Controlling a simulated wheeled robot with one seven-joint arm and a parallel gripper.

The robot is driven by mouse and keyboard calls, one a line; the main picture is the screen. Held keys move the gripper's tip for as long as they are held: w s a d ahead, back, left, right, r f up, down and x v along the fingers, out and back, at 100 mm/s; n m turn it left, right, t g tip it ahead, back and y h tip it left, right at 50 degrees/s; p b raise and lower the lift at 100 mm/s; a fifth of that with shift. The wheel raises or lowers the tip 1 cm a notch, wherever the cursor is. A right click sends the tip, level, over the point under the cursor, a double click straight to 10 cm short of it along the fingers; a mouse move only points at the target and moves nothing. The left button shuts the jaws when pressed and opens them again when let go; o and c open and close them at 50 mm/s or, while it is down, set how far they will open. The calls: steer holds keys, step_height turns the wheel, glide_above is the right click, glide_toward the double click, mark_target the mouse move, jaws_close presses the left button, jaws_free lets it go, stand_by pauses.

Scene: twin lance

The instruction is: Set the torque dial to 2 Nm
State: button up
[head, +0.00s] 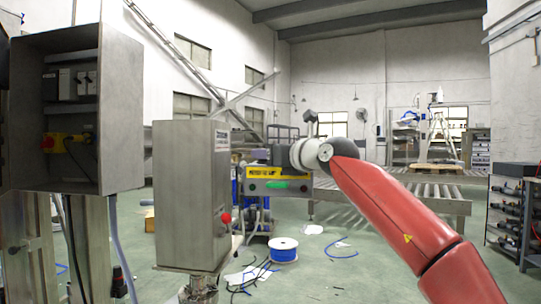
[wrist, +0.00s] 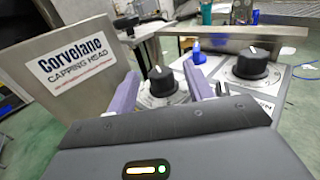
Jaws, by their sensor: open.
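In the wrist view, my gripper (wrist: 162,72) is open, its two purple fingers on either side of a black round dial (wrist: 162,81) with a white pointer line. I cannot tell whether the fingers touch it. A second black dial (wrist: 252,63) with a white mark sits to the right on the same light panel. The scale markings are too small and partly hidden to read, so I cannot tell which dial is for torque or what it reads. A steel plate (wrist: 82,66) at the left carries a "Corvelane Capping Head" label. In the head view, the dials are not visible.
A blue knob (wrist: 198,55) stands behind the dials. In the head view, a steel box (head: 185,195) with a red button (head: 226,219) stands left of my red arm. An open grey cabinet (head: 120,110) is farther left. A blue spool (head: 283,250) lies on the green floor.

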steer(key=b+v, duration=0.3)
steer(key=v, duration=0.4)
steer(key=shift+s+b, duration=0.3)
steer(key=shift+d, duration=0.3)
